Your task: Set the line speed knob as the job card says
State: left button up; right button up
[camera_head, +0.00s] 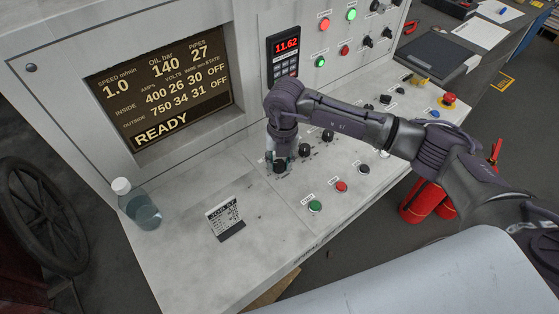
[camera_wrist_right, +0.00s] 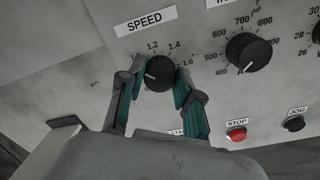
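The line speed knob (camera_wrist_right: 160,72) is black and round, under a SPEED label (camera_wrist_right: 145,21) on the sloping console. Its white mark points left; 1.2, 1.4 and 1.6 show on its scale, and the lower numbers are hidden. My right gripper (camera_wrist_right: 159,76) has one teal-padded finger on each side of this knob, at or very near its rim; contact is unclear. The head view shows the knob (camera_head: 280,167) below the gripper. The job card (camera_head: 225,219) stands on the console; its small text is unreadable. The screen (camera_head: 160,88) shows speed 1.0 m/min and READY. My left gripper is out of view.
Right of the speed knob is another black knob (camera_wrist_right: 248,52) with a scale from 400 to 800. A green button (camera_head: 315,207), a red STOP button (camera_wrist_right: 236,134) and a black JOG button (camera_wrist_right: 294,124) lie nearer the edge. A bottle (camera_head: 137,205) stands at left.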

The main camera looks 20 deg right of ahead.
aim_at(282, 163)
jog(key=o, duration=0.5)
jog(key=shift+c, duration=0.2)
notch_tip(282, 163, up, 12)
jog(key=shift+d, duration=0.3)
jog(key=shift+s, duration=0.1)
